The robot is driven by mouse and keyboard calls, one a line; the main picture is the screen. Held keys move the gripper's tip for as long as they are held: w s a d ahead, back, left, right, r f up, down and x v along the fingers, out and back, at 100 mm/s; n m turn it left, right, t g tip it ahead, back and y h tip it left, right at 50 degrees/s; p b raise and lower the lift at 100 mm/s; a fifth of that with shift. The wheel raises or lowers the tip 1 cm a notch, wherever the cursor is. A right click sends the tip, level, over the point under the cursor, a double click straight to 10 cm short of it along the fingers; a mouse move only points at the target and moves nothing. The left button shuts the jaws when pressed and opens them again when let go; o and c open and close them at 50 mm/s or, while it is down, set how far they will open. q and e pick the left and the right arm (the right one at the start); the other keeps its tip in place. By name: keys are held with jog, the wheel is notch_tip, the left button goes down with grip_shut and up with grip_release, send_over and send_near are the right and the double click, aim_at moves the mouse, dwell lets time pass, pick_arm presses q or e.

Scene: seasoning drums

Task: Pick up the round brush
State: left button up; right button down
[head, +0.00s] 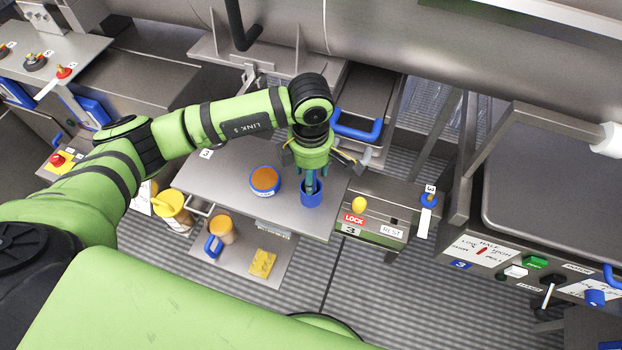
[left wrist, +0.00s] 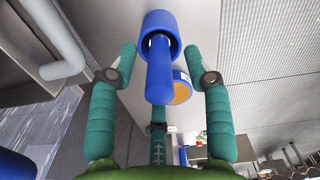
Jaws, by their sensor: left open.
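The round brush shows in the left wrist view as a blue cylindrical handle (left wrist: 159,75) standing up out of a blue cup-shaped holder (left wrist: 161,24); its bristles are hidden inside. In the head view the blue holder (head: 311,197) stands near the front right of the steel shelf, under my left gripper (head: 311,178). My left gripper is open and points down over the holder. In the left wrist view its green fingers (left wrist: 160,62) are spread to both sides of the handle, with visible gaps. My right gripper is not in view.
A blue-rimmed tub of orange-brown seasoning (head: 265,179) stands left of the holder. A lower shelf has a blue-handled jug (head: 222,231) and a yellow sponge (head: 263,263). A yellow-lidded container (head: 173,205) is at the left. A LOCK/REST panel (head: 372,224) adjoins the shelf's right side.

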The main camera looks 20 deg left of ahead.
pick_arm(q)
grip_shut()
notch_tip(320, 180, up, 9)
jog(key=b, duration=0.3)
jog(key=shift+w+f+b, duration=0.1)
jog(key=shift+f+b, duration=0.05)
jog(key=shift+b, duration=0.15)
jog(key=shift+r, duration=0.7)
